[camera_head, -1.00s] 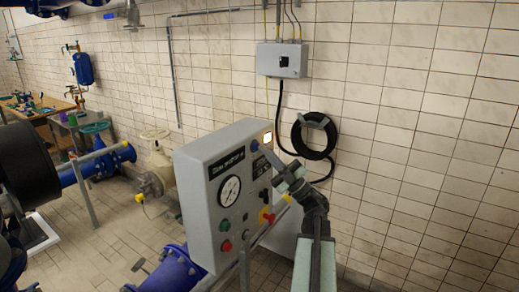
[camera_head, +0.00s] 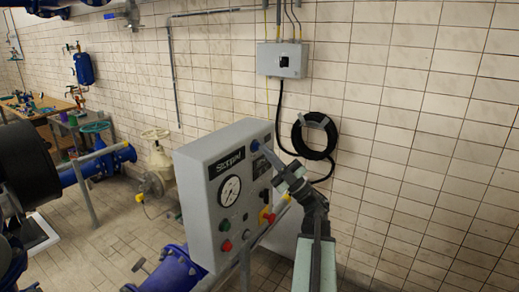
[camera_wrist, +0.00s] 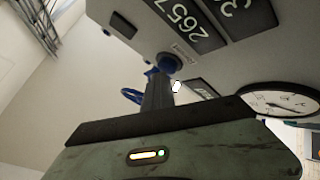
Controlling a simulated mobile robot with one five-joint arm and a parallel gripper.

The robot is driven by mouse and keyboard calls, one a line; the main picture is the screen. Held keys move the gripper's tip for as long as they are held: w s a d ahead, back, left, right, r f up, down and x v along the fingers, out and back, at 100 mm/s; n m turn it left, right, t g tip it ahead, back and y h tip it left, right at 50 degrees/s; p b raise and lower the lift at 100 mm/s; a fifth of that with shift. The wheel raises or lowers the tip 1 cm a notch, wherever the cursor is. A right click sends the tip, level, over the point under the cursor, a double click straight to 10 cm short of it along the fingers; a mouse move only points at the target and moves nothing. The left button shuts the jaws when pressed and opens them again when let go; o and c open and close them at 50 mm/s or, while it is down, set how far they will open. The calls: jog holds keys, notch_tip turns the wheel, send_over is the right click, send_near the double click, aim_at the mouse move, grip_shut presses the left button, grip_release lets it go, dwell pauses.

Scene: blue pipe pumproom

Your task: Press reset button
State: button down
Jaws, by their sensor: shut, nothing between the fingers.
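The grey control panel (camera_head: 205,200) stands in the middle of the head view. A blue button (camera_head: 255,146) sits near the top right of its face, and it also shows in the wrist view (camera_wrist: 169,63) beside a small label too blurred to read. My gripper (camera_head: 266,153) is shut and empty, its tip at the blue button. In the wrist view, the fingers (camera_wrist: 157,88) point up to the button; whether they touch it I cannot tell. The panel also bears a round gauge (camera_head: 230,190), a dark display (camera_head: 227,163) with white text and a red button (camera_head: 227,246).
A red and yellow switch (camera_head: 267,216) sits low on the panel's right. A black hose coil (camera_head: 301,136) and grey box (camera_head: 282,60) hang on the tiled wall behind. A blue pipe (camera_head: 175,272) runs below the panel.

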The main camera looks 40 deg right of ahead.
jog(key=shift+s+d, duration=0.25)
jog(key=shift+s, duration=0.7)
jog(key=shift+s+d, duration=0.2)
jog(key=shift+s, duration=0.75)
jog(key=shift+s+d, duration=0.25)
jog(key=shift+s, duration=0.7)
